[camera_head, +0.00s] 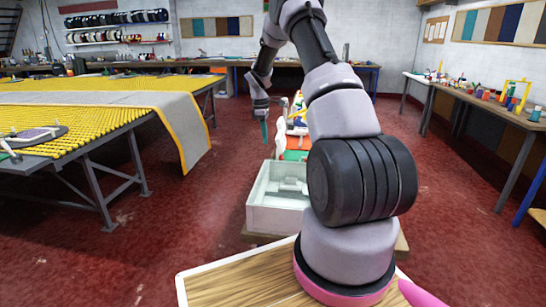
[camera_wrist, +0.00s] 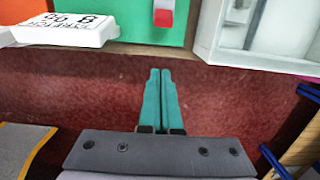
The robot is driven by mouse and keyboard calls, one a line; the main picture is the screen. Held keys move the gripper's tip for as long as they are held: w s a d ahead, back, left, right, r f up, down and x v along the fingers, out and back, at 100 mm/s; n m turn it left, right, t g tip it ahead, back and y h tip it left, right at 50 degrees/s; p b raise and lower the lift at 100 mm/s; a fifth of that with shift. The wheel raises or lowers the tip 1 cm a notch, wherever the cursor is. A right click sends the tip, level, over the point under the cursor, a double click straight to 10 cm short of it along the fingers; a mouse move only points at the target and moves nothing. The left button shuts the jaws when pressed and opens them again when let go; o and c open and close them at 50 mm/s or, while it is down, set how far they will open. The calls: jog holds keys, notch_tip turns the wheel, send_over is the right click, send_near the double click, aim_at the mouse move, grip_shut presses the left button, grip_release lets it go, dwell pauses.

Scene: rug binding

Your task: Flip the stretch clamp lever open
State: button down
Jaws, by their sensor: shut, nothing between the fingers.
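My gripper (camera_head: 265,138) hangs in the middle of the head view, left of the arm's thick lower links. In the wrist view its teal fingers (camera_wrist: 160,73) are together with nothing between them, over the red floor. Past the fingertips is a green panel (camera_wrist: 125,22). A small grey piece with a red end (camera_wrist: 163,17) sticks out over it and looks like the clamp lever; it is cut by the frame's top and apart from the fingers. In the head view the green panel (camera_head: 294,155) is small and partly hidden, and I cannot make out the lever.
A white label block (camera_wrist: 66,32) with upside-down print sits left of the lever. A pale open bin (camera_head: 262,218) stands in front of the green panel. A yellow table (camera_head: 85,92) with a grey rug (camera_head: 180,118) is at left, and a bench (camera_head: 480,100) at right. Red floor lies between.

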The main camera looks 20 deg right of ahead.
jog(key=f, duration=0.9)
jog(key=shift+s+d+f, duration=0.1)
jog(key=shift+s+d, duration=0.25)
jog(key=shift+s+d+r, duration=0.2)
jog(key=shift+s+d, duration=0.2)
jog(key=shift+d, duration=0.2)
jog(key=shift+s+d+r, duration=0.15)
jog(key=shift+s+d, duration=0.2)
jog(key=shift+d, duration=0.25)
jog(key=shift+s+d+r, duration=0.2)
jog(key=shift+s+d, duration=0.05)
jog(key=shift+d, duration=0.1)
jog(key=shift+d, duration=0.1)
